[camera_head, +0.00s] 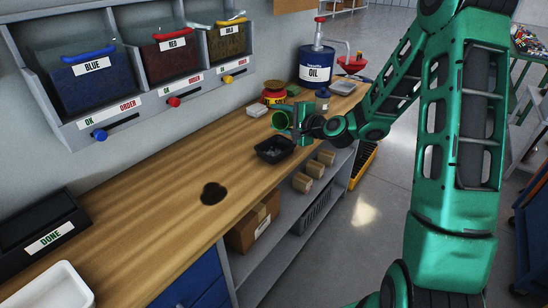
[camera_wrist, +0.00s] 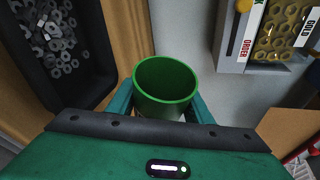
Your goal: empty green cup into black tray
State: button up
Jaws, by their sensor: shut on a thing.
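The green cup (camera_head: 280,120) is held by my gripper (camera_head: 297,121) above the workbench, near the black tray. In the head view the cup looks tipped, with its mouth toward the left. In the wrist view I look into the cup (camera_wrist: 166,80); its visible inside is plain green, and no parts show in it. My fingers are shut on its sides. The black tray (camera_head: 274,156) sits on the bench just below the cup. The wrist view shows the tray (camera_wrist: 98,88) at the left, with many grey washers and nuts inside.
Wall bins marked BLUE, RED and GOLD (camera_head: 229,45) hang behind the bench. An oil drum (camera_head: 316,69) and a red-and-yellow container (camera_head: 274,92) stand at the back right. A dark patch (camera_head: 213,193) lies on the bench. A DONE box (camera_head: 45,232) and white tray (camera_head: 52,287) are front left.

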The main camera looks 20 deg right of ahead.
aim_at(283, 122)
jog(key=shift+w+d+r+m+g+b, duration=0.1)
jog(key=shift+r+m+g+b, duration=0.2)
jog(key=shift+m, duration=0.25)
jog(key=shift+w+r+m+g+b, duration=0.1)
jog(key=shift+m+g+b, duration=0.05)
jog(key=shift+m+g, duration=0.35)
jog(key=shift+f+m+y, duration=0.15)
jog(key=shift+m+y, duration=0.2)
jog(key=shift+y, duration=0.05)
jog(key=shift+f+m+g, duration=0.4)
jog(key=shift+f+m, duration=0.2)
jog(key=shift+f, duration=0.05)
jog(key=shift+r+m+y+b, duration=0.1)
jog(key=shift+m+y+b, duration=0.2)
jog(key=shift+y, duration=0.1)
jog(key=shift+m+g, duration=0.3)
jog(key=shift+w+d+m+g+y+b, duration=0.6)
jog(key=shift+w+d+m, duration=0.1)
jog(key=shift+m, duration=0.3)
jog(key=shift+w+d+f+m+g+y+b, duration=0.2)
jog(key=shift+f+m+y, duration=0.1)
jog(key=shift+f+m, duration=0.25)
jog(key=shift+w+d+f+m+g+y+b, duration=0.2)
jog(key=shift+f+m+y+b, duration=0.1)
jog(key=shift+f, duration=0.3)
jog(key=shift+w+d+f+m+g+y+b, duration=0.2)
jog(key=shift+f+m+y, duration=0.1)
jog(key=shift+f+m, duration=0.25)
jog(key=shift+f, duration=0.1)
jog(key=shift+a, duration=0.1)
